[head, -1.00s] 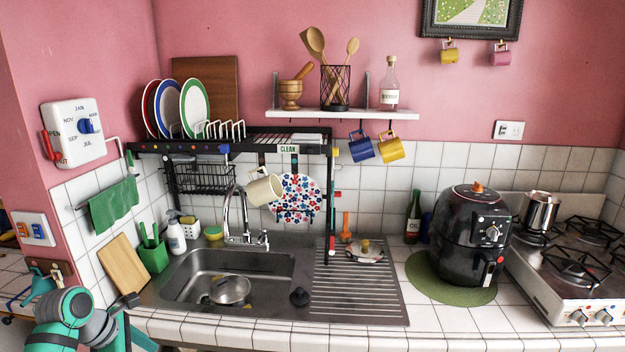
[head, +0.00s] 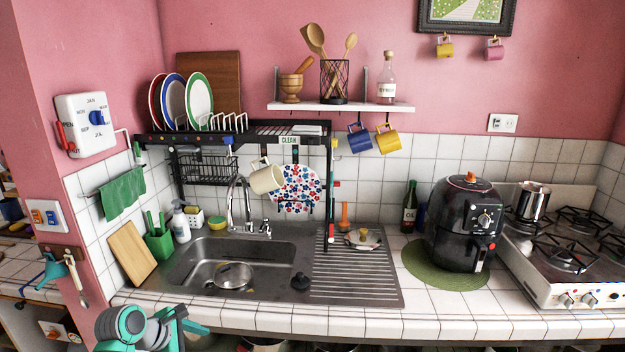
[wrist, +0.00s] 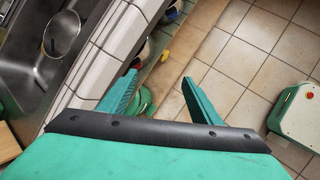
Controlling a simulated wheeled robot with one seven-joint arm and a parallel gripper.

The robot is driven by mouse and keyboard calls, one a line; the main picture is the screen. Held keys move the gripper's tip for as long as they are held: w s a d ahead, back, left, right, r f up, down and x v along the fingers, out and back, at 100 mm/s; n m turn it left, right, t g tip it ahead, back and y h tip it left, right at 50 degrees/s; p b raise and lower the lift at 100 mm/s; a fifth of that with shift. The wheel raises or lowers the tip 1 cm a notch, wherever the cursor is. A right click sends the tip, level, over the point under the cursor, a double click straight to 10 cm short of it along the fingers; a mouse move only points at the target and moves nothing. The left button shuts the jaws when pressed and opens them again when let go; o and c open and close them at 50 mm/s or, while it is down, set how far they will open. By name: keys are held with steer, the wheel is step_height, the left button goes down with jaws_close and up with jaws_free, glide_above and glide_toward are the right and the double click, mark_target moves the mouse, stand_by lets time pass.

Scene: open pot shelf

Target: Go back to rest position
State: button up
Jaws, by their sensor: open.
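My gripper (wrist: 160,92) shows in the wrist view with its two green fingers spread apart and nothing between them. It points down past the tiled counter edge toward the floor. In the head view my folded green and grey arm is at the bottom left, in front of the counter; the fingertips are hard to make out there.
The tiled counter edge (wrist: 105,50) runs close to the left finger in the wrist view. The sink (head: 205,262) holds a metal strainer (head: 234,276). A black air fryer (head: 463,225) and a stove (head: 570,285) stand at the right. Tiled floor (wrist: 235,65) lies open below.

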steer(key=w+d+f+m+t+h, duration=0.1)
steer(key=w+d+f, duration=0.1)
steer(key=d, duration=0.5)
steer(key=w+d+f+m+t, duration=0.1)
steer(key=w+d+f+t, duration=0.15)
steer(key=d, duration=0.45)
steer(key=s+d+f+m+t, duration=0.1)
steer(key=d+f, duration=0.2)
steer(key=d, duration=0.4)
steer(key=s+d+f+m+t, duration=0.2)
steer(key=d+f, duration=0.1)
steer(key=d, duration=0.4)
steer(key=s+d+f+t+y, duration=0.1)
steer(key=s+d+f, duration=0.35)
steer(key=s, duration=0.25)
steer(key=s+d+f+m+y, duration=0.15)
steer(key=s+m+y, duration=0.35)
steer(key=s, duration=1.8)
steer(key=s+a+r+m+t, duration=0.1)
steer(key=s+a+r+m, duration=0.1)
steer(key=s+r+m, duration=0.3)
steer(key=s+a+r+m+t, duration=0.1)
steer(key=s+a+r+m, duration=0.2)
steer(key=s, duration=0.9)
step_height(320, 180, up, 2)
steer(key=m, duration=0.3)
steer(key=shift+s+a+r+m+h, duration=0.15)
steer(key=shift+s+r+m+h, duration=0.05)
steer(key=shift+s+m+h, duration=0.1)
